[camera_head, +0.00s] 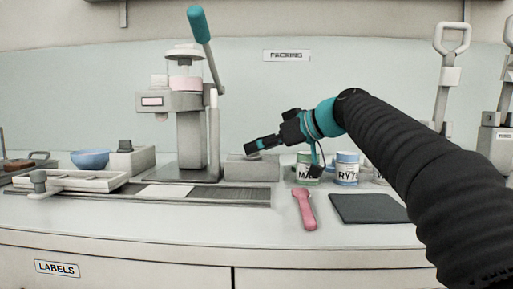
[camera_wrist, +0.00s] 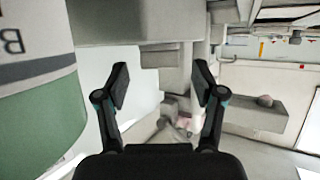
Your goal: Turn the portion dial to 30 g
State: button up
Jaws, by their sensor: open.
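The filling machine (camera_head: 190,115) stands left of centre in the head view, with a teal-handled lever (camera_head: 200,26) and a small pinkish display (camera_head: 152,101). I cannot make out a portion dial or a 30 g mark in either view. My gripper (camera_head: 254,146) is right of the machine's column, above a low grey block (camera_head: 252,169), pointing left. In the wrist view my gripper (camera_wrist: 163,86) is open, with nothing between its fingers. Grey machine parts show beyond them, too unclear to name.
A green-banded jar (camera_head: 309,168) stands below my wrist and fills the wrist view's left side (camera_wrist: 40,115). A blue-lidded jar (camera_head: 346,169), a pink scoop (camera_head: 305,209) and a dark mat (camera_head: 368,208) are nearby. A blue bowl (camera_head: 90,159) sits left.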

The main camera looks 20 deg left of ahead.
jog(key=shift+x, duration=0.9)
jog(key=c, duration=1.1)
jog(key=shift+s+a+m+t+h+b, duration=0.1)
jog(key=shift+s+m+t+h+b, duration=0.15)
jog(key=shift+m+t+b, duration=0.45)
jog(key=shift+c, duration=0.2)
jog(key=shift+m+t+h, duration=0.45)
jog(key=shift+m+t, duration=0.35)
jog(key=shift+t, duration=0.1)
jog(key=shift+w, duration=0.1)
jog(key=o, duration=1.1)
jog(key=shift+o, duration=0.2)
